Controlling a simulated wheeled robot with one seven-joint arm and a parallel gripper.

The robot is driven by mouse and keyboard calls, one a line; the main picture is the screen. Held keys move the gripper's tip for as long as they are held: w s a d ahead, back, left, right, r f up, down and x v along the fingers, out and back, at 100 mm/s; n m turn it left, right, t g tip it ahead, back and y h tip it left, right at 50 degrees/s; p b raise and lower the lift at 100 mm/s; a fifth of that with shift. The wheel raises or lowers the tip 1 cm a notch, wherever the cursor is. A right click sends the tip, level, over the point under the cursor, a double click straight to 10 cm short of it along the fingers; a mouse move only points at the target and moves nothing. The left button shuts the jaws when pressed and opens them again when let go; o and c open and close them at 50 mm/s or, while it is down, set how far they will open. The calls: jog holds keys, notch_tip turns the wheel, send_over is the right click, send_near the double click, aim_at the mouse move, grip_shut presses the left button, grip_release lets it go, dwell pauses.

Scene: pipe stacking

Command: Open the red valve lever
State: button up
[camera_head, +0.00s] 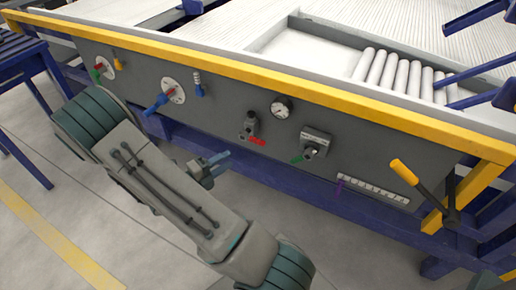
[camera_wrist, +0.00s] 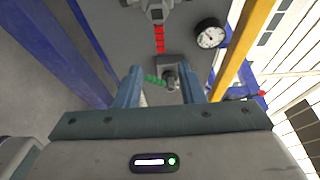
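My gripper (camera_head: 225,160) is in front of the panel, left of and a little below the lever in the head view. In the wrist view my gripper (camera_wrist: 160,78) is open, its two blue fingers apart with nothing held. The lever is unobstructed in both views.
A green lever (camera_wrist: 154,81) on a grey box shows between the fingers in the wrist view; it is right of the red lever in the head view (camera_head: 297,159). A gauge (camera_head: 282,107) is above. A yellow rail (camera_head: 250,74) runs along the panel top.

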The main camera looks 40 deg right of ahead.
aim_at(256, 143)
jog(key=d+b, duration=0.3)
jog(key=d, duration=1)
jog(key=shift+d+b, duration=0.3)
jog(key=shift+b, duration=0.05)
grip_shut()
